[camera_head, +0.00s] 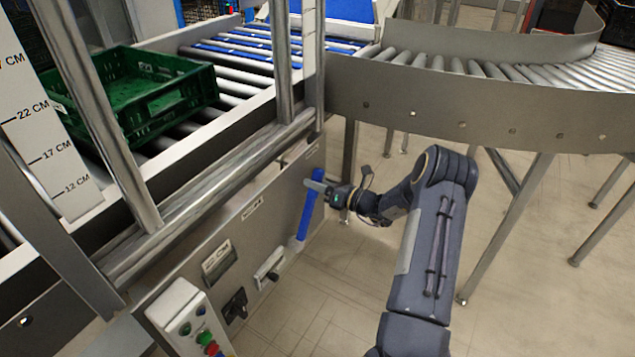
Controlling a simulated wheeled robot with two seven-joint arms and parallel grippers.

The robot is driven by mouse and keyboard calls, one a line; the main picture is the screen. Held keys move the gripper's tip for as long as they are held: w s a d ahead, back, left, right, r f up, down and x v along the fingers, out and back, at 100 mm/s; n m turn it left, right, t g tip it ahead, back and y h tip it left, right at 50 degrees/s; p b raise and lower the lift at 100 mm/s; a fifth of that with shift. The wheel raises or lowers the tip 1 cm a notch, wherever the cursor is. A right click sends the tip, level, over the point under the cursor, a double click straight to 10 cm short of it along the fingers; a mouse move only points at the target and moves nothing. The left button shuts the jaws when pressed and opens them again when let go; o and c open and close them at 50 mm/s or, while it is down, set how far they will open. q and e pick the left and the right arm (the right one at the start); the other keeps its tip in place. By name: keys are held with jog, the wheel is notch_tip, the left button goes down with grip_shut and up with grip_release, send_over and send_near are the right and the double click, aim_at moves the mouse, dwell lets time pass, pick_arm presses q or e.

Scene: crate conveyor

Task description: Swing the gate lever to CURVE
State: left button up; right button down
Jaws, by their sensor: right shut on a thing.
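The gate lever (303,222) is a long blue bar on the grey side panel of the conveyor. It stands nearly upright, its top tilted slightly right. My right gripper (318,188) reaches in from the right and is shut on the upper part of the lever. The fingertips hide part of the bar. A small label sits on the panel left of the lever, too small to read for certain. My left gripper is out of view.
A green crate (150,112) sits on the rollers at the left, behind metal posts. A curved roller conveyor (480,95) runs at the back right on metal legs. A control box (183,318) with buttons is at the lower left. The tiled floor (320,310) is partly clear.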

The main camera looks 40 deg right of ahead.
jog(key=shift+d+f, duration=0.1)
jog(key=shift+d, duration=0.1)
jog(key=c, duration=1.1)
grip_release()
jog(key=shift+o, duration=0.3)
jog(key=v, duration=0.8)
jog(key=shift+p, duration=0.35)
jog(key=shift+w+a, duration=0.1)
jog(key=shift+a, duration=0.05)
